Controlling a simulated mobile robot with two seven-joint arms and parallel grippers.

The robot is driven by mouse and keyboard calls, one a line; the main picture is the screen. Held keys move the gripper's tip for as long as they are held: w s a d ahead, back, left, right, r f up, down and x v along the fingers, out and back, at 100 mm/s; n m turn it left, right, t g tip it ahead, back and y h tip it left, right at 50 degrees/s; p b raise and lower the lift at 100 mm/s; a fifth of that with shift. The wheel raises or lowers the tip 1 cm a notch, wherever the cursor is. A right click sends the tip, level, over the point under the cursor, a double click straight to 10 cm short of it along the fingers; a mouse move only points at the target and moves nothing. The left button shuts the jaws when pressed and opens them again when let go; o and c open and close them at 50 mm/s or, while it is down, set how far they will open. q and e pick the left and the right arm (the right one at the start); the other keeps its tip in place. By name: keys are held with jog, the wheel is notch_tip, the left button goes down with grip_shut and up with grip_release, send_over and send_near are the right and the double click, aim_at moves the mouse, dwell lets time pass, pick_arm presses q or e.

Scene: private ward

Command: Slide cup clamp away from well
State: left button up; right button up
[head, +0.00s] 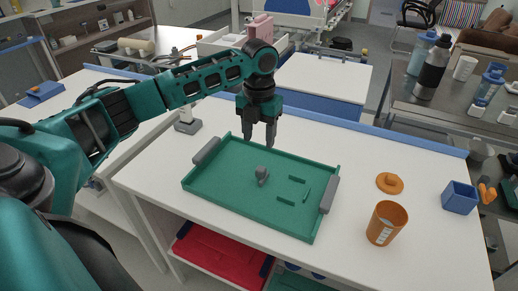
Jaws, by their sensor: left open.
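A green tray (225,187) with grey end handles lies on the white worktop. A small grey upright piece (262,175), which looks like the cup clamp, stands near the middle of the tray. Right of it are low green raised ribs (296,190), which may mark the well; the well's outline is hard to make out. My left gripper (259,140) points down over the tray's far edge, behind the grey piece and apart from it. Its fingers are open with nothing between them. My right gripper is not in view.
An orange cup (386,223), an orange lid (389,183) and a blue open box (459,198) stand right of the tray. A small white-and-grey device (187,122) stands behind its left end. The worktop's front right is clear.

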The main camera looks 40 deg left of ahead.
pick_arm(q)
jog(key=shift+r, duration=0.95)
jog(key=shift+c, duration=0.4)
